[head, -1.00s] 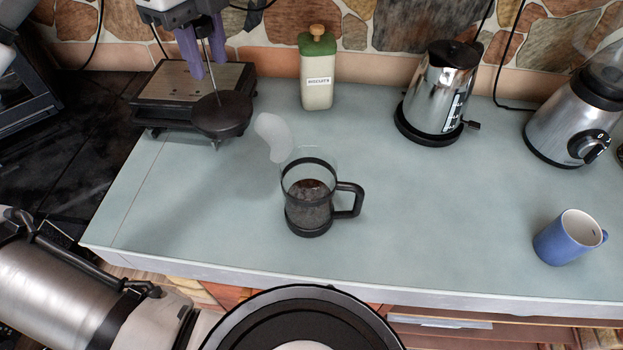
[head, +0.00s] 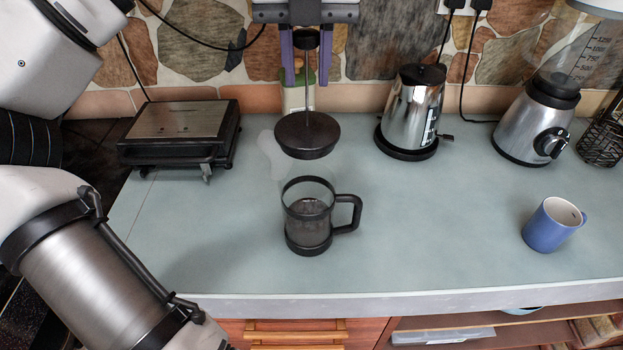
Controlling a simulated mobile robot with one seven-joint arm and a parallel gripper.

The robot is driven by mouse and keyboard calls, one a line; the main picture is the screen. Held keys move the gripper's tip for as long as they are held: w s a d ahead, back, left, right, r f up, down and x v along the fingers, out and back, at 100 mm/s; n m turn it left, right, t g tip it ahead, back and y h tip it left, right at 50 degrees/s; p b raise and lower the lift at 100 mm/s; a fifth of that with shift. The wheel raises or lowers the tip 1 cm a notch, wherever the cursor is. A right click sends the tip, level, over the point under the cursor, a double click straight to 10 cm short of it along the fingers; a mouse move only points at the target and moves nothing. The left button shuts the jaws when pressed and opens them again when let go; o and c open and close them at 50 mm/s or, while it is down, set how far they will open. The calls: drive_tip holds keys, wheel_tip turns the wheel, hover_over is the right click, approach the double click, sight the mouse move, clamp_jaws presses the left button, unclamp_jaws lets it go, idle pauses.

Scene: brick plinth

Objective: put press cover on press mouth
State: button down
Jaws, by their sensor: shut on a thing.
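The press cover (head: 307,137) is a dark round lid on a thin rod with a dark knob at the top. My gripper (head: 306,72), with two purple fingers, is shut on the cover near its knob and holds it in the air, disc down. The press (head: 309,236) is a glass beaker with a black band, base and handle, dark inside, standing upright on the counter. Its mouth (head: 309,180) is open and faces up. The cover appears just above and slightly behind the mouth in the picture, apart from it. The handle points right.
A flat grill (head: 178,119) stands at the left. A green-and-cream bottle (head: 297,98) is partly hidden behind my gripper. A kettle (head: 411,110) and blender (head: 537,120) stand at the right, with a blue mug (head: 553,225) nearer the front edge. The counter (head: 440,235) around the press is clear.

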sight(308, 126)
wheel_tip(308, 126, down, 10)
drive_tip(key=shift+r, duration=0.15)
idle(0.3)
drive_tip(key=c, duration=1.1)
unclamp_jaws()
wheel_tip(308, 126, up, 12)
drive_tip(key=shift+r+p, duration=0.1)
drive_tip(key=shift+p, duration=0.2)
